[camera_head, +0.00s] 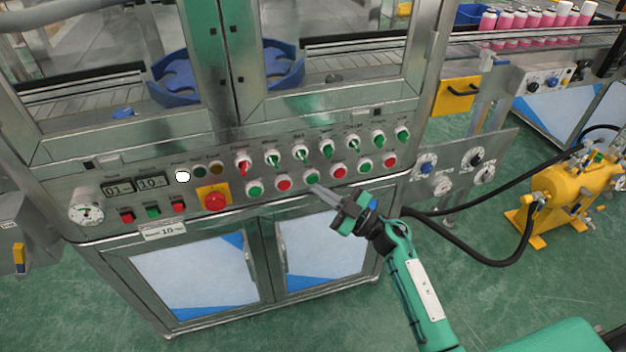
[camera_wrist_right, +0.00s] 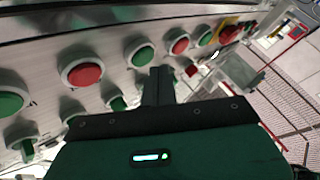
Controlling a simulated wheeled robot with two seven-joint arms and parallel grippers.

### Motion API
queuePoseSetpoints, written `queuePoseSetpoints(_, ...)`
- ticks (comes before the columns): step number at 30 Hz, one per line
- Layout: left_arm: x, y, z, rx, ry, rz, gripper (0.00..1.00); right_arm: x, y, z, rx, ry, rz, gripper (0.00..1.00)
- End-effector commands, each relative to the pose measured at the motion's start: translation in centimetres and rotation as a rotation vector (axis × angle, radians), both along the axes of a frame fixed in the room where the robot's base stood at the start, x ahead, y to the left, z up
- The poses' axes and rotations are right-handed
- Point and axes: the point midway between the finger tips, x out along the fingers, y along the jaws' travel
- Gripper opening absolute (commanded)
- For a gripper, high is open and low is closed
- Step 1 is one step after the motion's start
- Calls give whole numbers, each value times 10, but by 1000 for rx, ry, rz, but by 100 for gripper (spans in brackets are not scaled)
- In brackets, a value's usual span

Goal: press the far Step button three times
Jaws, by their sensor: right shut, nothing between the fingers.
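The control panel (camera_head: 225,180) carries a lower row of round green and red buttons; their labels are too small to read, so I cannot tell which is the Step button. My right gripper (camera_head: 318,191) is shut and empty. Its tips are just below and in front of the middle green button (camera_head: 312,177). In the right wrist view the shut fingers (camera_wrist_right: 158,82) point at the panel beside that green button (camera_wrist_right: 143,54); I cannot tell whether they touch. A red button (camera_wrist_right: 82,72) is to its left and another red button (camera_wrist_right: 180,45) to its right. My left gripper is out of view.
A red emergency stop (camera_head: 215,201) on a yellow plate sits left of the button row. Green and red selector knobs (camera_head: 301,152) line the row above. Black hoses (camera_head: 470,258) run from a yellow pump (camera_head: 562,190) at right. Cabinet doors (camera_head: 195,272) are below.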

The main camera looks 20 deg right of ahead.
Motion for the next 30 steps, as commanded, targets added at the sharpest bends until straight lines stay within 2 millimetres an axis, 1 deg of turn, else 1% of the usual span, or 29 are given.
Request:
queuePoseSetpoints(15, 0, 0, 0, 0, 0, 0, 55, 0, 0, 0, 0, 0, 0, 0)
queuePoseSetpoints(24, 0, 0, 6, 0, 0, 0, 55, 9, 0, 1, 0, 0, 0, 0)
queuePoseSetpoints(30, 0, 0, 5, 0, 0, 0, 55, 8, 0, 0, 0, 0, 0, 0)
